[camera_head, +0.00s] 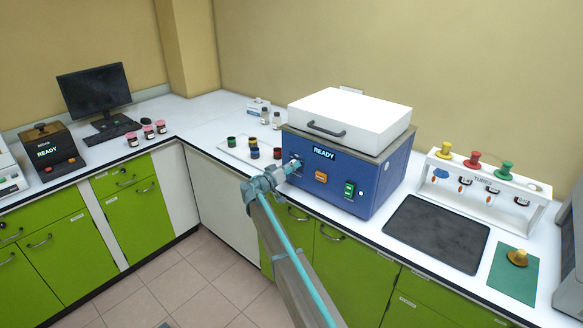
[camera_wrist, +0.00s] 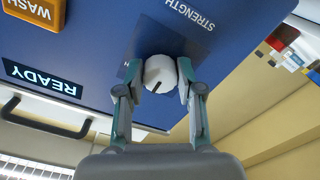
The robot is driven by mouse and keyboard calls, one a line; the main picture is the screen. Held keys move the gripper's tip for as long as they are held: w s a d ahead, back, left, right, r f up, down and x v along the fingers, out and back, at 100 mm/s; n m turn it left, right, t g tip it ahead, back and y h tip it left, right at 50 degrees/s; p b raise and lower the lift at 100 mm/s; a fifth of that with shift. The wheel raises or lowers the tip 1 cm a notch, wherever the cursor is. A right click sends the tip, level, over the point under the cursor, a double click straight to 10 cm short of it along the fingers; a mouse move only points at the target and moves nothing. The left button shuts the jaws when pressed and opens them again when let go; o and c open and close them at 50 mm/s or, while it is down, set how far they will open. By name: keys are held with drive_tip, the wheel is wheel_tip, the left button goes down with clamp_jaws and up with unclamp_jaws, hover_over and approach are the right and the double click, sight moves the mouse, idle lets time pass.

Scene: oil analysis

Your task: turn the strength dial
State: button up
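The strength dial (camera_wrist: 158,74) is a round white knob with a dark pointer line, on the blue front panel by the printed word STRENGTH. My gripper (camera_wrist: 160,78) has one finger on each side of the dial, with the fingertips close against its rim. No clear gap shows between the fingers and the dial. In the head view my gripper (camera_head: 291,167) reaches the left part of the front of the blue machine (camera_head: 378,182) and hides the dial there. The machine's display (camera_head: 324,153) reads READY.
An orange WASH button (camera_head: 321,177) and a green switch (camera_head: 349,190) are on the same panel. A tray (camera_head: 238,155) of small jars stands left of the machine. A dark mat (camera_head: 436,233) and a white tube rack (camera_head: 484,186) are to the right.

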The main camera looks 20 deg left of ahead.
drive_tip(key=c, duration=0.4)
drive_tip(key=shift+b, duration=0.4)
drive_tip(key=shift+r+n+b, duration=0.1)
drive_tip(key=shift+n+b, duration=4.2)
drive_tip(key=shift+n, duration=1.6)
